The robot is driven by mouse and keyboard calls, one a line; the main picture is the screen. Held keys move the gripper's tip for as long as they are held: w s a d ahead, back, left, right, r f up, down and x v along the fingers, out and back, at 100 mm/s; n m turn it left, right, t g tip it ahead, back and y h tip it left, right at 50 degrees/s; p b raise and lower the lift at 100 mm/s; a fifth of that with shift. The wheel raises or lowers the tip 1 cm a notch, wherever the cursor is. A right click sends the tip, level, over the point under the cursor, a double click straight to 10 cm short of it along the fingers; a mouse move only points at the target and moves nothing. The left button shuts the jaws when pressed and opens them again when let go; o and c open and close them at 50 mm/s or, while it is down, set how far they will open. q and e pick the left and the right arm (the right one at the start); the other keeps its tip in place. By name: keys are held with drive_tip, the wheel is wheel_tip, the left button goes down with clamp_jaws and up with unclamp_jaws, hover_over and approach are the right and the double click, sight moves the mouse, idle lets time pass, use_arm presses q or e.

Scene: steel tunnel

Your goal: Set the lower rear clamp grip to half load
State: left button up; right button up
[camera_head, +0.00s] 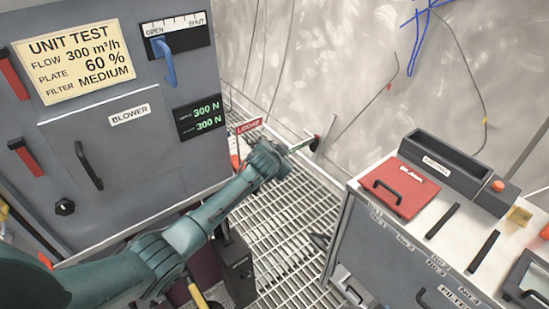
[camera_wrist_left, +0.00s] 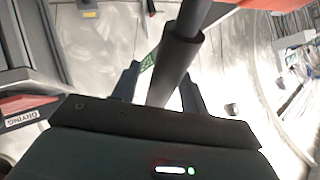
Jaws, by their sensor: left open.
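My left arm reaches from the lower left across the front of the grey blower cabinet (camera_head: 120,150). Its gripper (camera_head: 306,143) is open beyond the cabinet's right edge, above the grating. In the left wrist view a dark round grip on a lighter rod (camera_wrist_left: 181,58) runs between the two open fingers (camera_wrist_left: 158,88). I cannot tell whether they touch it. It may be the lower rear clamp grip, but no label on it is readable. A green marked strip (camera_wrist_left: 148,62) shows beside it. The black display (camera_head: 199,117) on the cabinet reads 300 N on both lines. My right gripper is out of view.
A bench (camera_head: 350,228) with a red lidded box (camera_head: 400,188) and black slots stands at the right. A blue lever (camera_head: 165,62) sits on the OPEN/SHUT plate. A red tag (camera_head: 249,126) is left of the gripper. Grating lies between cabinet and bench.

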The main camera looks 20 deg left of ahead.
use_arm(q)
drive_tip(key=p+v, duration=0.2)
drive_tip(key=v, duration=1)
drive_tip(key=shift+s+r, duration=0.2)
drive_tip(key=shift+s, duration=0.15)
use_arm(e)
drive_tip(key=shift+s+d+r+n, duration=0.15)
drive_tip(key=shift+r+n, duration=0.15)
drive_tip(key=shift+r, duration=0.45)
use_arm(q)
drive_tip(key=s+d+f+n+h+p, duration=0.1)
drive_tip(key=s+f+n+p, duration=0.1)
drive_tip(key=s, duration=1.1)
drive_tip(key=s+d+f+n+h+p, duration=0.1)
drive_tip(key=s+f, duration=0.4)
drive_tip(key=s, duration=0.9)
drive_tip(key=shift+s+n+g+h+p, duration=0.25)
drive_tip(key=shift+n+g+h+p, duration=0.15)
drive_tip(key=shift+h+p, duration=0.5)
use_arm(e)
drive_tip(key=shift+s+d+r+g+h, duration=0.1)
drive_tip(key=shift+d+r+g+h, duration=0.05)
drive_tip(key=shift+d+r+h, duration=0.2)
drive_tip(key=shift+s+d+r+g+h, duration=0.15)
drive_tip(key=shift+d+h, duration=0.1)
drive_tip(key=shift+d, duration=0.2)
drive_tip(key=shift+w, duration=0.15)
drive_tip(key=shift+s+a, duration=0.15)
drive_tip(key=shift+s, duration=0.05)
